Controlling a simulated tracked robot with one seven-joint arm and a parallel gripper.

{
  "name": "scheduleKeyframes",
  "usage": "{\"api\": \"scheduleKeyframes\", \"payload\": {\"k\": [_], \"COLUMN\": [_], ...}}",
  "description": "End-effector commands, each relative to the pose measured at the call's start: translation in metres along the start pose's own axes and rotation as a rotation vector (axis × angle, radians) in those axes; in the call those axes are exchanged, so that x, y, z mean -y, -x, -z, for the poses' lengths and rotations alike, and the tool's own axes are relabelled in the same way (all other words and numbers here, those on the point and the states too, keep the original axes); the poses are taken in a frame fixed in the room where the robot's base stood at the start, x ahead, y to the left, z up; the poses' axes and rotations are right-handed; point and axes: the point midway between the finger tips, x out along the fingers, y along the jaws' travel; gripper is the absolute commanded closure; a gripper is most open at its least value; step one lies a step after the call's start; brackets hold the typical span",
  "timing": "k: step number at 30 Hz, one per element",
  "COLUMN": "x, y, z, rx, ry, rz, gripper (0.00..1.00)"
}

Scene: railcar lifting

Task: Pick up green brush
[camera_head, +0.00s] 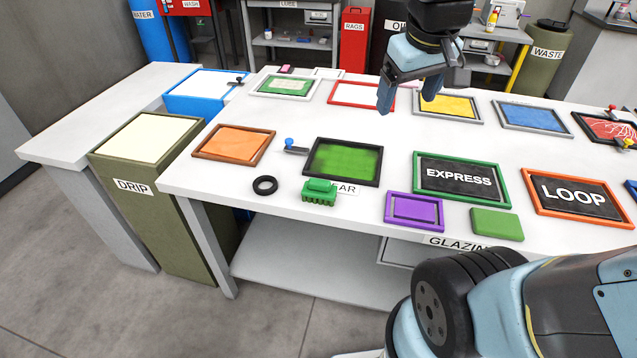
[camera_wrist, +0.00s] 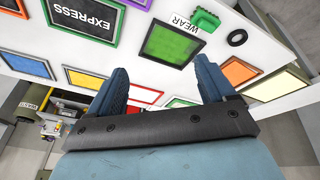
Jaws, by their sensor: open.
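The green brush (camera_head: 319,191) lies at the front edge of the white table, with its bristles toward the front. It covers part of a white label. In the wrist view the green brush (camera_wrist: 206,19) is near the top, beside the WEAR label. My gripper (camera_head: 407,106) is above the back part of the table, well behind the brush and to its right. Its two fingers are apart with nothing between them. In the wrist view my gripper (camera_wrist: 165,84) points toward the table, and the brush lies beyond the fingers.
A black ring (camera_head: 265,185) lies just left of the brush. A black-framed green panel (camera_head: 344,161) lies behind it. A purple frame (camera_head: 414,210) and a green block (camera_head: 497,224) lie to its right. A blue-knobbed lever (camera_head: 291,146) sticks up by the green panel.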

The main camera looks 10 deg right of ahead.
Motion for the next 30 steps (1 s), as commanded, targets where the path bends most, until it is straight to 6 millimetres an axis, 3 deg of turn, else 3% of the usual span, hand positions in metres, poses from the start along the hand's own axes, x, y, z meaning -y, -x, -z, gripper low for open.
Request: {"api": "scheduleKeyframes", "payload": {"k": [6,15,24,30], "x": [0.021,0.063,0.116,0.143], "y": [-0.037,-0.097,-0.166,-0.199], "z": [0.038,0.079,0.102,0.107], "rx": [0.12,0.27,0.403,0.46], "ry": [0.213,0.511,0.801,0.934], "rz": [0.007,0.037,0.089,0.12], "gripper": [0.17,0.17,0.17,0.17]}}
